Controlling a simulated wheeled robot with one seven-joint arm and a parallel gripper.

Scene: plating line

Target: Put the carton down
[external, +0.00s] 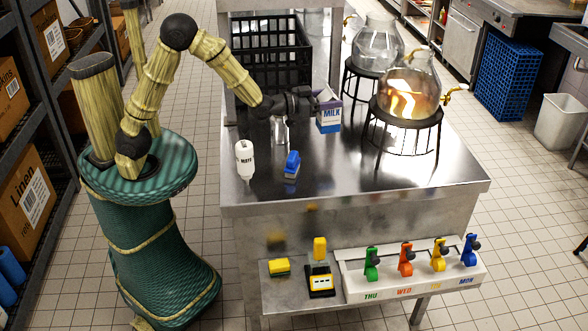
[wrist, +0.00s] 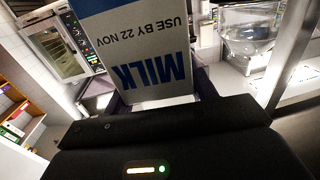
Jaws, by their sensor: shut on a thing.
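Two glass dispensers (external: 408,80) on black stands are right of the carton. A black crate (external: 268,55) stands behind my arm. A white bottle (external: 244,160) and a blue brush (external: 291,165) are at the front left. The table's front right is clear. A lower shelf holds coloured clips (external: 406,259).

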